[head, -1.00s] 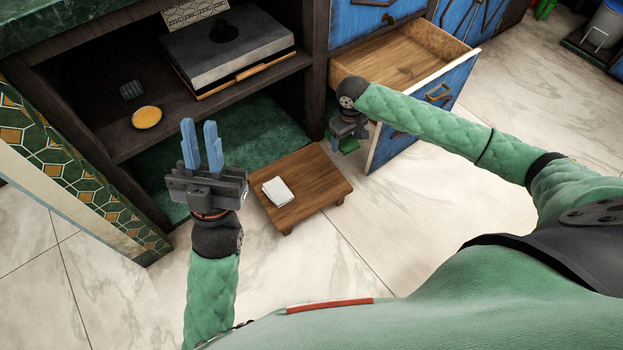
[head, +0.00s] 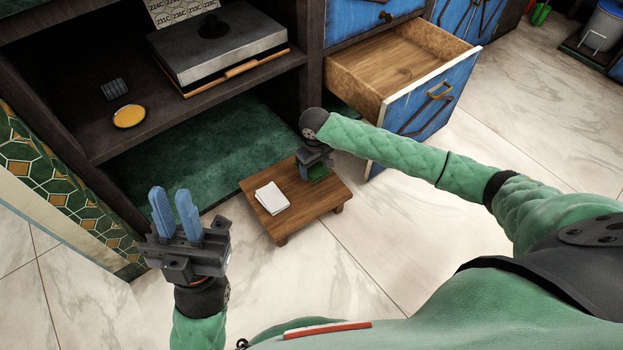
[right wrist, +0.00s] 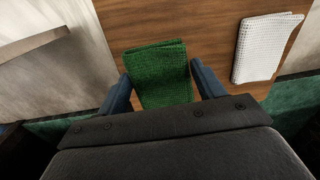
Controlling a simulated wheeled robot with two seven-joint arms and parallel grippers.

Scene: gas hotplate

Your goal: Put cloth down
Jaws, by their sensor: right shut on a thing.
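My right gripper (head: 315,166) is shut on a folded green cloth (head: 318,174). In the head view it is over the right part of a low wooden table (head: 318,208). The right wrist view shows the green cloth (right wrist: 160,75) between the two blue fingers, with the wooden tabletop (right wrist: 214,50) behind it. I cannot tell whether the cloth touches the top. A folded white cloth (head: 271,198) lies on the table, apart from the green one. My left gripper (head: 172,191) is open and empty, left of the table.
An open drawer (head: 400,85) is behind my right arm. A cabinet shelf (head: 190,110) holds a grey hotplate (head: 220,45), a yellow round thing (head: 129,116) and a small dark thing (head: 115,88). Clear tiled floor (head: 345,260) lies in front of the table.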

